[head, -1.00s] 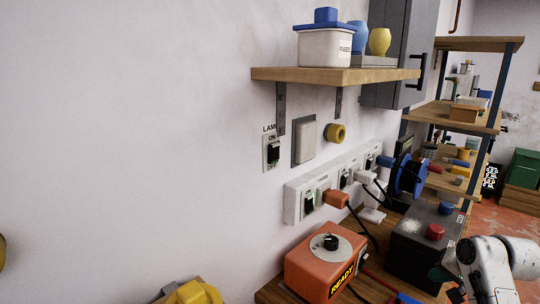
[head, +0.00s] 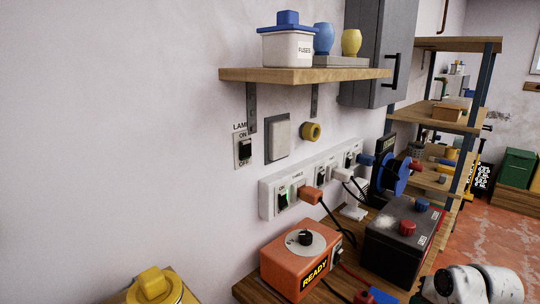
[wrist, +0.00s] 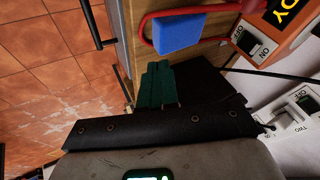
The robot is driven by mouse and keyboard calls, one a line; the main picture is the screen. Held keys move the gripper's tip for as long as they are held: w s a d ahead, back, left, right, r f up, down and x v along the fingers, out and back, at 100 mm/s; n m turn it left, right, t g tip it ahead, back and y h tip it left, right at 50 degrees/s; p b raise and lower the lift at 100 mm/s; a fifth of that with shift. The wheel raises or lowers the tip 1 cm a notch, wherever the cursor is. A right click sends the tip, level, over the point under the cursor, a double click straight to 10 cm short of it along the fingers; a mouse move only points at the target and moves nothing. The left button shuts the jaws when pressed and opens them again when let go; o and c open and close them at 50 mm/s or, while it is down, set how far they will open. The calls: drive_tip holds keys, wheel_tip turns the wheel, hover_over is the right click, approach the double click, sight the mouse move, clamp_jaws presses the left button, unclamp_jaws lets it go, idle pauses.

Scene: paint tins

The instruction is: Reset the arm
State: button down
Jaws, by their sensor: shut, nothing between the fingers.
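My arm (head: 472,284), white with dark joints, shows at the lower right of the head view, in front of the workbench. My gripper is out of sight there. In the wrist view my gripper (wrist: 158,72) shows as dark green fingers closed together, with nothing held. Its tips point toward the wooden bench edge and a blue block (wrist: 180,33) with a red cable. I cannot tell how far apart the tips and the block are.
The bench holds an orange READY box (head: 301,261) and a black battery-like box (head: 404,239). A wall socket strip (head: 268,198) runs behind them. A wooden shelf (head: 300,76) juts out above. Open tiled floor (head: 490,230) lies to the right.

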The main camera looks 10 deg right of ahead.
drive_tip(key=s+a+f+n+g, duration=0.25)
drive_tip(key=s+a+f, duration=0.45)
drive_tip(key=s, duration=0.4)
drive_tip(key=s+a+f+n+g, duration=0.25)
drive_tip(key=s+a+f, duration=0.25)
drive_tip(key=s+a, duration=0.45)
drive_tip(key=s+d+n+h, duration=0.1)
drive_tip(key=s+n, duration=0.1)
drive_tip(key=s, duration=1.2)
drive_tip(key=shift+s+d+n+g, duration=0.2)
drive_tip(key=shift+d+n+g, duration=0.1)
drive_tip(key=shift+g, duration=0.1)
